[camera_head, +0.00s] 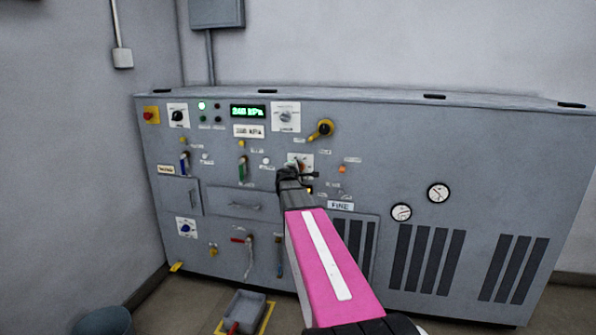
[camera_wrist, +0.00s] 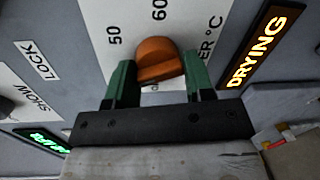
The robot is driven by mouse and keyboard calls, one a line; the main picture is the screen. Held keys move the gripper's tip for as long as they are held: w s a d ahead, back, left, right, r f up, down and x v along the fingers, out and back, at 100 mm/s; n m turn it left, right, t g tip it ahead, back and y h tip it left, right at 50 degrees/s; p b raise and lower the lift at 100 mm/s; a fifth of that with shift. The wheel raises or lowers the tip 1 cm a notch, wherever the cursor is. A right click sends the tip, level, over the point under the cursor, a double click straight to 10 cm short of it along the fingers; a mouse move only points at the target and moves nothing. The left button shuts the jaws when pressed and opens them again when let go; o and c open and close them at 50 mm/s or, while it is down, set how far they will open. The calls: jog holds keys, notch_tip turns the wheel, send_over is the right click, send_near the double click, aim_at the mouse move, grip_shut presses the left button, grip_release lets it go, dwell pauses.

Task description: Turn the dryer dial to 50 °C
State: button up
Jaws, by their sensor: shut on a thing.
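The orange dryer dial (camera_wrist: 156,58) sits on a white scale plate (camera_wrist: 110,15) in the wrist view. The mark 50 is to its upper left and 60 is above it. Lettering ending in "ER °C" is to its right, partly hidden. My gripper (camera_wrist: 158,82) has its green fingers on either side of the dial and is shut on it. I cannot tell which mark the dial points to. In the head view my gripper (camera_head: 298,173) covers most of the dial, and part of the white plate (camera_head: 305,158) shows behind it.
The grey cabinet (camera_head: 420,130) carries several other knobs, levers and two gauges. A yellow-black knob (camera_head: 322,129) is just above my gripper. A grey tray (camera_head: 244,308) lies on the floor.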

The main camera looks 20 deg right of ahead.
jog(key=m, duration=0.3)
jog(key=m+y, duration=0.1)
jog(key=shift+r+m+t, duration=0.3)
jog(key=shift+m, duration=0.1)
jog(key=m, duration=0.4)
jog(key=shift+s+d+y, duration=0.15)
jog(key=shift+d+y, duration=0.1)
jog(key=shift+y, duration=0.05)
jog(key=shift+f+m, duration=0.1)
jog(key=shift+m, duration=0.3)
jog(key=o, duration=0.8)
jog(key=shift+d, duration=0.1)
